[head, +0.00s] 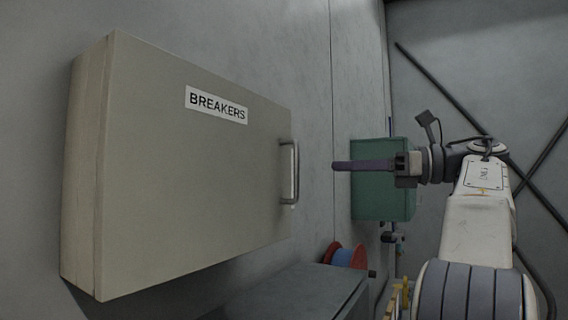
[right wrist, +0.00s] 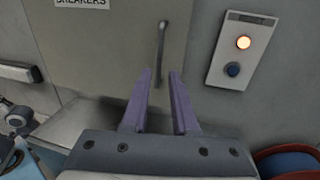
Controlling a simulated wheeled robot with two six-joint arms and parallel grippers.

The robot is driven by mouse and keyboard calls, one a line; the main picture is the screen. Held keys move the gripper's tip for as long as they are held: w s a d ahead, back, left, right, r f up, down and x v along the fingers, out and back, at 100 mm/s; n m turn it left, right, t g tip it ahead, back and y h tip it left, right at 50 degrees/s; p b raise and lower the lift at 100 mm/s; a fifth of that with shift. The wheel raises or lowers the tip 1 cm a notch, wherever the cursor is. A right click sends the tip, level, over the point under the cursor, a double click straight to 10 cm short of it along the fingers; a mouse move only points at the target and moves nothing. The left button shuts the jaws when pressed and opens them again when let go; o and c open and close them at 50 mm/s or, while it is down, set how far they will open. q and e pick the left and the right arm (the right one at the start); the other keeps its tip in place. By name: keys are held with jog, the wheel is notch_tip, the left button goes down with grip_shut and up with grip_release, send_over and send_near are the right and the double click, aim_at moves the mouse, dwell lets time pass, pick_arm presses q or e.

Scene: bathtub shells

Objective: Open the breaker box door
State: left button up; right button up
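The breaker box (head: 180,170) is a beige wall box with a "BREAKERS" label (head: 216,105). Its door looks shut. A metal bar handle (head: 289,172) stands upright near the door's right edge, and the handle also shows in the right wrist view (right wrist: 161,52). My right gripper (head: 336,165) is to the right of the handle, apart from it in the head view. In the right wrist view its two purple fingers (right wrist: 161,73) are spread with nothing between them, and the handle lies beyond the gap. My left gripper is not in view.
A panel with a lit orange button and a blue button (right wrist: 238,53) is on the wall beside the box. A green box (head: 385,200) is farther along the wall. A grey surface (head: 295,292) and a red-and-blue spool (head: 345,256) lie below.

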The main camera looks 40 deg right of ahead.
jog(key=p, duration=0.3)
send_over(296, 193)
jog(key=shift+w+d, duration=0.2)
jog(key=shift+c, duration=0.4)
grip_shut()
dwell(0.9)
